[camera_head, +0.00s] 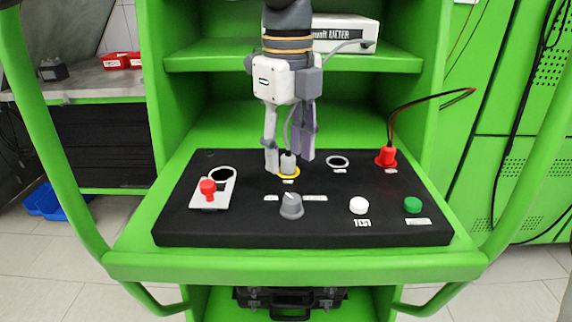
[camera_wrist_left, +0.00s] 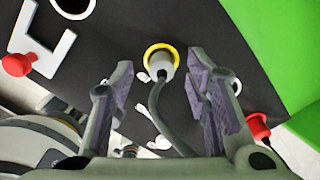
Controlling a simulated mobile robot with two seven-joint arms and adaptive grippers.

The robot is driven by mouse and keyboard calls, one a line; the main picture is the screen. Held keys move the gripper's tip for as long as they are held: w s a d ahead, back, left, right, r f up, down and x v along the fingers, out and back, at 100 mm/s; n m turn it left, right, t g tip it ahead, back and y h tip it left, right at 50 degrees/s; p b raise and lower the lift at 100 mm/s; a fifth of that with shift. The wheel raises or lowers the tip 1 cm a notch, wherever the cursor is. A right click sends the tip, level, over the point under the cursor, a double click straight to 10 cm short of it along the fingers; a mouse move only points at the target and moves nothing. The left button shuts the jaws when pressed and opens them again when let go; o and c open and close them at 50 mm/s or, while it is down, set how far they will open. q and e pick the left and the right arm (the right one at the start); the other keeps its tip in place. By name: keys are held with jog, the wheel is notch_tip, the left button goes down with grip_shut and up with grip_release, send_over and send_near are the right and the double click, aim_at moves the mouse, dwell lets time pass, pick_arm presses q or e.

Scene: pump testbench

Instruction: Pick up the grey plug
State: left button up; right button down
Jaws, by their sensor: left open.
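The grey plug (camera_head: 288,165) stands upright in a yellow-ringed socket (camera_head: 289,175) at the middle of the black panel. A grey cable rises from it. In the left wrist view the plug (camera_wrist_left: 161,68) sits inside the yellow ring with its cable curving toward the camera. My left gripper (camera_head: 290,162) points down over the panel, open, with one finger on each side of the plug. In the wrist view, gaps show between the plug and both fingers (camera_wrist_left: 159,72). My right gripper is not in view.
The black panel (camera_head: 335,224) also carries a red switch (camera_head: 208,188), a grey knob (camera_head: 291,206), a white button (camera_head: 359,205), a green button (camera_head: 412,205) and a red plug (camera_head: 386,156) with cables. Empty rings flank the yellow one. A white box (camera_head: 345,30) sits on the shelf behind.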

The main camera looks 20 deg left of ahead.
aim_at(286, 156)
pick_arm(q)
jog(key=shift+f, duration=0.25)
grip_shut()
jog(key=shift+w, duration=0.1)
jog(key=shift+r, duration=0.1)
jog(key=shift+r, duration=0.2)
jog(key=r, duration=0.3)
jog(key=shift+s+a+r, duration=0.1)
jog(key=shift+s+r, duration=0.05)
jog(key=shift+s, duration=0.05)
jog(key=s+a+r, duration=0.5)
jog(key=s+r, duration=0.4)
jog(key=s, duration=0.3)
jog(key=shift+s+a, duration=0.2)
jog(key=shift+s, duration=0.05)
